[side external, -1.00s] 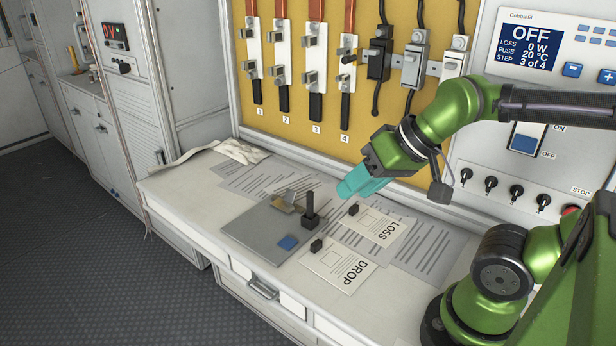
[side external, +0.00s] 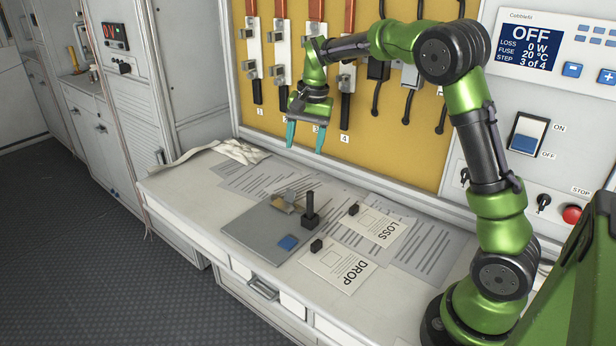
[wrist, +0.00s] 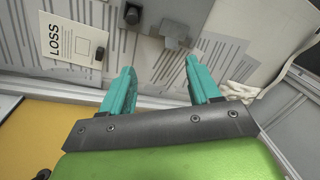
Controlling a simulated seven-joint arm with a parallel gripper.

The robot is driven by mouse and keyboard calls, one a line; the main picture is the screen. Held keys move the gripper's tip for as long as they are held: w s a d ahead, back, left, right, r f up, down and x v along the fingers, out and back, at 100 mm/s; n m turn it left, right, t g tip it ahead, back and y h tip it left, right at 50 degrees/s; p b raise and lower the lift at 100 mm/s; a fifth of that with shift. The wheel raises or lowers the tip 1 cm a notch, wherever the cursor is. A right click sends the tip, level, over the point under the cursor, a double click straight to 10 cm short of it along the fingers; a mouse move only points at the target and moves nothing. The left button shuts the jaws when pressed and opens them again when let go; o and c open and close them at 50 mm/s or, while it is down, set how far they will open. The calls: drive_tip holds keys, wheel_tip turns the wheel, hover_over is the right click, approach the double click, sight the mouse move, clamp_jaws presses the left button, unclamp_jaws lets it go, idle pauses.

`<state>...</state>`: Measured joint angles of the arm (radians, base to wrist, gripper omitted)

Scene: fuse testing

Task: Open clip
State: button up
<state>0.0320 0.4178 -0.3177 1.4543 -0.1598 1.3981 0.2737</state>
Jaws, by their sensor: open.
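A grey base plate (side external: 250,232) lies on the bench. On its far edge sits a small grey and tan metal piece (side external: 287,199), which looks like the clip. It also shows in the wrist view (wrist: 174,30), top middle, beyond the fingertips. An upright black lever (side external: 310,212) stands right of it, and a blue pad (side external: 288,242) is near the plate's front. My gripper (side external: 305,148) is open and empty, with its teal fingers pointing down, above and behind the clip. In the wrist view, the gripper's fingers (wrist: 160,66) are wide apart with nothing between them.
A LOSS card (side external: 378,227) and a DROP card (side external: 338,266) lie right of the plate, each with a small black block. A crumpled white cloth (side external: 230,151) lies at the back left. The yellow panel (side external: 390,150) with hanging fuses rises close behind my gripper.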

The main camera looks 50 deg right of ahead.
sight(291, 191)
drive_tip(key=shift+w+d+m+g, duration=0.7)
drive_tip(key=shift+w+d+m, duration=0.35)
drive_tip(key=shift+w+m, duration=2.05)
drive_tip(key=shift+h, duration=0.3)
drive_tip(key=f, duration=1.7)
drive_tip(key=shift+w, duration=0.2)
